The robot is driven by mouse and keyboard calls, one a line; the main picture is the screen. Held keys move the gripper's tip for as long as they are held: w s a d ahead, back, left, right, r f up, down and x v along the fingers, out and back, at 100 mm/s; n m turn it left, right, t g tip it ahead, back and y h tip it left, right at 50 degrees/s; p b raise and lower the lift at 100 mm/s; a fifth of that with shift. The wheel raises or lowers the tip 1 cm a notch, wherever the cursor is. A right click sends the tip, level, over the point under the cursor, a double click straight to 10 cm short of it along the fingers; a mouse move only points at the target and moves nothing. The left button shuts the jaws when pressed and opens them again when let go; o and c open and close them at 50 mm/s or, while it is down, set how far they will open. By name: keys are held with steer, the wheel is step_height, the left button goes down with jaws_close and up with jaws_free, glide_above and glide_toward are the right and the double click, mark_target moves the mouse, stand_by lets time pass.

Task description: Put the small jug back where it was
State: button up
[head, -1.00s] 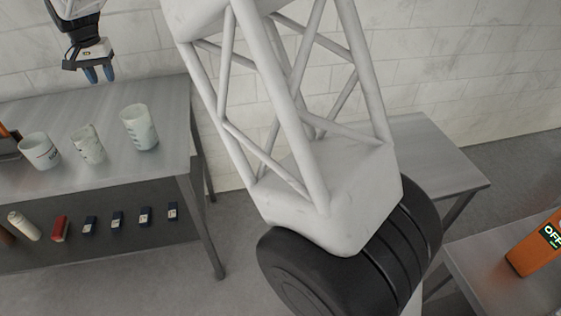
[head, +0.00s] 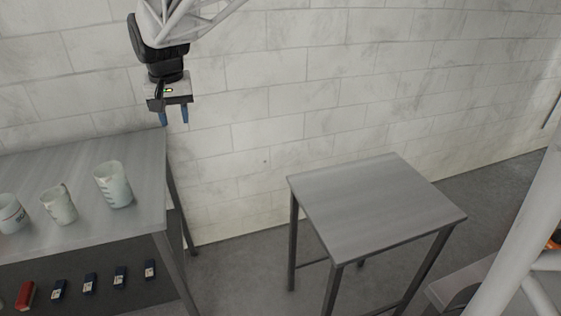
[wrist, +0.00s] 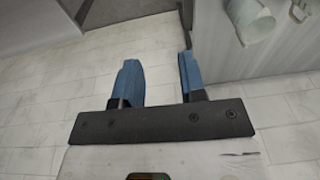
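Three pale vessels stand upright on the left table: a tall marked jug (head: 113,185) nearest the table's right end, a shorter jug (head: 59,206) in the middle, and a cup-like one (head: 12,214) at the picture's left edge. I cannot tell for sure which is the small jug. My gripper (head: 174,117) hangs above and behind the right end of that table, near the wall, fingers pointing down. In the wrist view, its blue fingers (wrist: 158,62) are apart with nothing between them. A pale vessel (wrist: 250,20) shows there at upper right, clear of the fingers.
The left table (head: 100,228) has a lower shelf with a red item (head: 25,295) and several small dark blue boxes (head: 89,282). A bare grey table (head: 377,205) stands at centre right, with floor between the two. A brick wall (head: 300,90) runs behind.

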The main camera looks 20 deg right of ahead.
steer(key=s+d+f, duration=0.3)
steer(key=s+d, duration=0.3)
steer(key=s, duration=0.4)
steer(key=s+d+f, duration=0.3)
steer(key=s+d, duration=0.4)
steer(key=s, duration=0.3)
steer(key=s+d+f+t, duration=0.1)
steer(key=s+d+f, duration=0.2)
steer(key=s+d, duration=0.4)
steer(key=shift+s+d+h, duration=0.15)
steer(key=shift+s+h, duration=0.15)
steer(key=shift+s, duration=1.7)
